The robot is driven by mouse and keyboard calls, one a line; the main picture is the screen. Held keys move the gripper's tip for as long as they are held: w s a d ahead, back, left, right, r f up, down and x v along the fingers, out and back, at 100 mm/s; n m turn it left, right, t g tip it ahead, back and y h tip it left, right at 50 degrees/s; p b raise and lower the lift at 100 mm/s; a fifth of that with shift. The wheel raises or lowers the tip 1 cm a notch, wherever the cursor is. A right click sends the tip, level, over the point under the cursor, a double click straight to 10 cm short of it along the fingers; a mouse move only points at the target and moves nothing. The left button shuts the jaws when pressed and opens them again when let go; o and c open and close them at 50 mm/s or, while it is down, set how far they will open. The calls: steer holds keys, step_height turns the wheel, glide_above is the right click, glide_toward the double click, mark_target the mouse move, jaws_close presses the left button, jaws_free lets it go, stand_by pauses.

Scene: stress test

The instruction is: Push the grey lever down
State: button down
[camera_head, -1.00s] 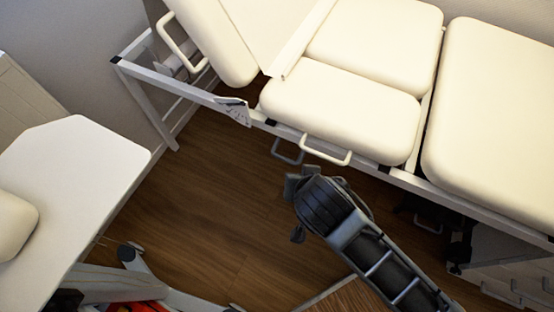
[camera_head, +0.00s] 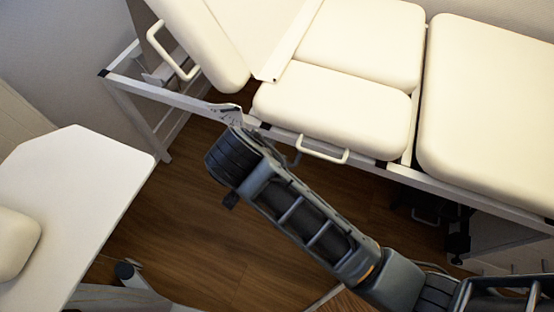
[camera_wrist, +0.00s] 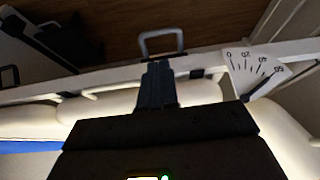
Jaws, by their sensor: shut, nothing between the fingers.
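The grey lever (camera_wrist: 161,43) is a U-shaped loop below the side rail of the padded couch. In the wrist view it is at the top middle, against the wood floor. In the head view only a small part of the lever (camera_head: 294,158) shows behind my arm. My gripper (camera_wrist: 157,66) is shut and empty, its fingertips just short of the lever in the wrist picture. I cannot tell whether they touch it. In the head view my wrist hides the fingers.
An angle scale (camera_wrist: 257,69) with a dark pointer is fixed to the rail (camera_wrist: 205,60) right of the lever in the wrist view. A white loop handle (camera_head: 323,151) sits beside the lever in the head view. A white-topped table (camera_head: 80,190) stands left, with wood floor between.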

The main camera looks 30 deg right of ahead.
steer(key=b+x, duration=0.1)
steer(key=x, duration=1.3)
steer(key=shift+b, duration=0.4)
steer(key=shift+f, duration=0.1)
step_height(320, 180, down, 6)
steer(key=d+t+h+b, duration=0.1)
steer(key=t+h+b, duration=0.3)
steer(key=b, duration=1.2)
steer(key=shift+w+d+f+h, duration=0.2)
steer(key=shift+w+h, duration=0.25)
steer(key=shift+h, duration=0.65)
steer(key=shift+d+f+b, duration=0.1)
steer(key=shift+d+b, duration=0.05)
steer(key=shift+b, duration=0.25)
